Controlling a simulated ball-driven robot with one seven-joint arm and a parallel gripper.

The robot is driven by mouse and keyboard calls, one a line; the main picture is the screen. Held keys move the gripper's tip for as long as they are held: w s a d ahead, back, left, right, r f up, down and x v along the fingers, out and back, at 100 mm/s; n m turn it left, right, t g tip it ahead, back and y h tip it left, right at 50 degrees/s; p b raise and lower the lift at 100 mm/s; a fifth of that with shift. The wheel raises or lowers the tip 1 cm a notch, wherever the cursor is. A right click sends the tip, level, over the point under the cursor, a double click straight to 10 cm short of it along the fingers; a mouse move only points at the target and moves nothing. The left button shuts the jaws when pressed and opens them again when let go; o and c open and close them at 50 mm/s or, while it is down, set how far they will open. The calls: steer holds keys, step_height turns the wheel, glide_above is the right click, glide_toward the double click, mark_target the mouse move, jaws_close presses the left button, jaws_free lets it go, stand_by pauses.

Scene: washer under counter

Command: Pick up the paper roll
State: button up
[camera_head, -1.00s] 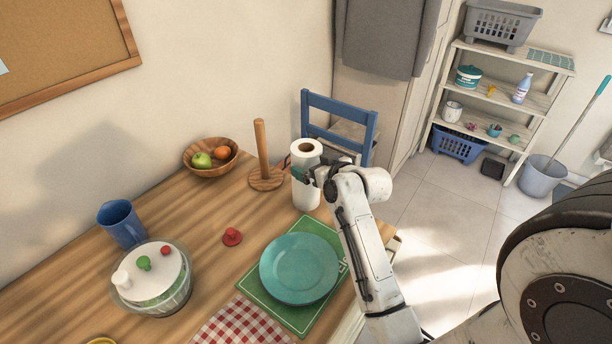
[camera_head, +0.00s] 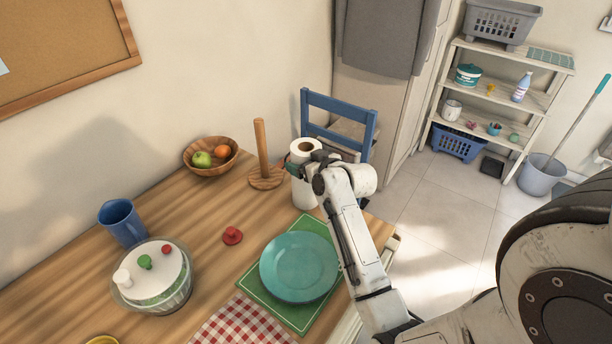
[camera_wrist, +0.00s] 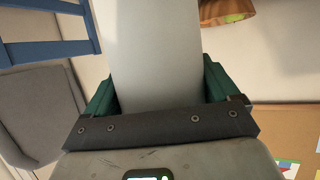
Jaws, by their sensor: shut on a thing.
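The white paper roll (camera_head: 305,190) stands upright near the far right end of the wooden table in the head view, its brown core hole showing on top. My gripper (camera_head: 303,168) reaches it from the right and is shut around its upper part. In the wrist view, the roll (camera_wrist: 155,60) fills the space between the green fingers of my gripper (camera_wrist: 157,92), one at each side. I cannot tell whether the roll's base touches the table. Part of the roll is hidden behind my gripper.
A wooden holder with an upright peg (camera_head: 262,150) stands just left of the roll. A teal plate (camera_head: 298,268) lies on a green mat in front. A blue chair (camera_head: 340,105) stands behind. A fruit bowl (camera_head: 228,165), blue mug (camera_head: 122,222) and salad spinner (camera_head: 152,285) are further left.

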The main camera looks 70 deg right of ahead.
steer(key=c, duration=0.4)
steer(key=shift+r, duration=0.1)
